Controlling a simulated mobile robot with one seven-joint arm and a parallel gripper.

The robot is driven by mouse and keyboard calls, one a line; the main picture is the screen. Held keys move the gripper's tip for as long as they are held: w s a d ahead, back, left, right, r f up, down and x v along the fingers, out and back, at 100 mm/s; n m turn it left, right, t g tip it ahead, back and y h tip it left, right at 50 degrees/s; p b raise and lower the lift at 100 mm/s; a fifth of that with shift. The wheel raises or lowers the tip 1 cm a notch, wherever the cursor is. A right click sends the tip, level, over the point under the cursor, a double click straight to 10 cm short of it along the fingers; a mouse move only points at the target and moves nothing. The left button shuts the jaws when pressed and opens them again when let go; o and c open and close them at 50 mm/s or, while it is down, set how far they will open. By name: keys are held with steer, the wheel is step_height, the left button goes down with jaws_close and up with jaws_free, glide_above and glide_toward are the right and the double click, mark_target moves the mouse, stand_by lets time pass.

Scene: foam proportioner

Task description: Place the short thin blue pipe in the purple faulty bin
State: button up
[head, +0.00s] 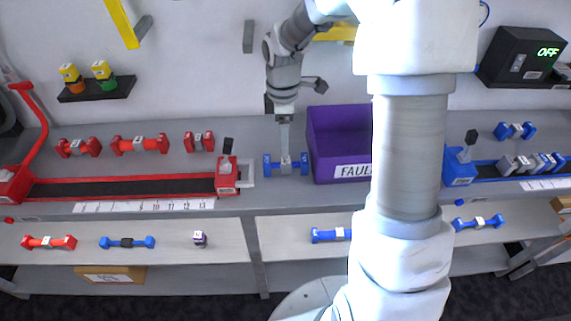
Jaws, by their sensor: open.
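The purple faulty bin (332,124) stands on the bench, its white label reading "FAUL" before my arm hides the rest. A short blue pipe (270,165) with a grey middle lies on the bench just left of the bin. My gripper (285,150) points down over the middle of this pipe. The jaws are open, and the fingertips are at or just above the pipe; contact is too small to tell. The bin's right part is hidden behind my arm.
Red pipes (140,145) lie at the back left, behind a red-edged track (120,188). More blue pipes lie on the right bench (516,130) and on the lower shelf (127,242). A black box (520,58) reading "OFF" is on the right wall.

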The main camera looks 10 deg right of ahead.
mark_target(284, 160)
step_height(284, 160, down, 10)
steer(key=shift+d+f+b, duration=0.1)
steer(key=shift+b, duration=0.25)
jaws_close()
stand_by(0.5)
